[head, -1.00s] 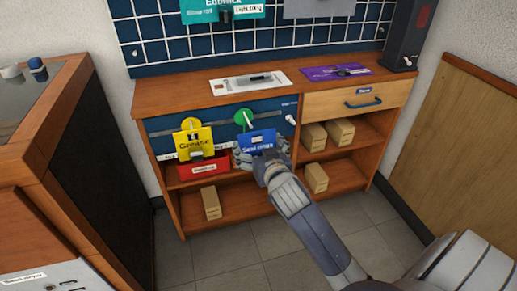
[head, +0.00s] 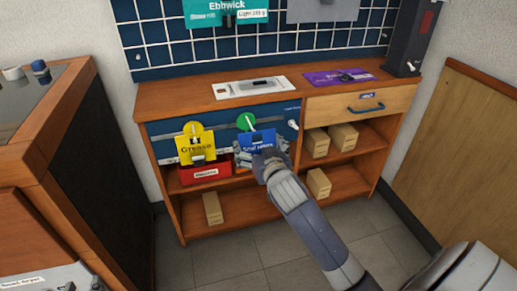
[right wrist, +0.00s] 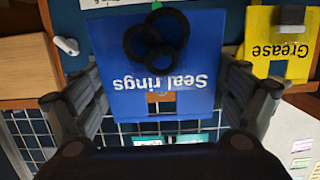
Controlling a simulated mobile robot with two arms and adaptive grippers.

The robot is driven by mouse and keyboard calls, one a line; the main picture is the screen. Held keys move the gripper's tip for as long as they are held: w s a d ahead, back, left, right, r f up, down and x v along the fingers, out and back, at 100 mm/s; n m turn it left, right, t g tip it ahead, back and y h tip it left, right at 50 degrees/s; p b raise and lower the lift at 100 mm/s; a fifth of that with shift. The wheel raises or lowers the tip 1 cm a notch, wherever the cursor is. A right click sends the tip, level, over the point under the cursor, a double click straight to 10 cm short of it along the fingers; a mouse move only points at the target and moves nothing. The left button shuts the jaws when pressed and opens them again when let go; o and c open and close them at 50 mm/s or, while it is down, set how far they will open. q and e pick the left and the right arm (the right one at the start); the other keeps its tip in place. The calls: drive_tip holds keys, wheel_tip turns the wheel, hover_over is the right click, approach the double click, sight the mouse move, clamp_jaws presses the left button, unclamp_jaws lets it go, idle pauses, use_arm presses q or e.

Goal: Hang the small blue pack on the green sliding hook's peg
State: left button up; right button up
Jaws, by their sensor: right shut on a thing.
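The small blue pack (head: 262,138), labelled "Seal rings", is shut in my right gripper (head: 268,155), in front of the bench's blue front panel. In the right wrist view the pack (right wrist: 110,70) shows upside down between the fingers (right wrist: 160,100), with black rings on it. The green sliding hook (head: 245,121) is a green disc on the rail, with a pale peg (head: 251,126) pointing down toward the pack's top edge. The pack's top is just below and right of the disc. I cannot tell whether the peg passes through the pack. My left gripper is out of view.
A yellow "Grease" pack (head: 188,152) hangs on a yellow hook (head: 194,128) to the left, above a red box (head: 205,173). A white hook (head: 293,125) is at the right. Boxes (head: 344,136) stand on the shelves. Grey packets (head: 243,158) lie behind my gripper.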

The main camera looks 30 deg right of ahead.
drive_tip(key=shift+b+x, duration=0.5)
drive_tip(key=shift+x, duration=0.5)
drive_tip(key=shift+w+d+b, duration=0.15)
drive_tip(key=shift+w+b, duration=0.15)
drive_tip(key=shift+w, duration=0.15)
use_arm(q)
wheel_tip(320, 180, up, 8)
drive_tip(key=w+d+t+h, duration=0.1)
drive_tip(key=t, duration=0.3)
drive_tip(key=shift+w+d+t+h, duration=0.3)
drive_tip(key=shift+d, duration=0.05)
use_arm(e)
drive_tip(key=shift+x, duration=1.5)
drive_tip(key=o, duration=0.8)
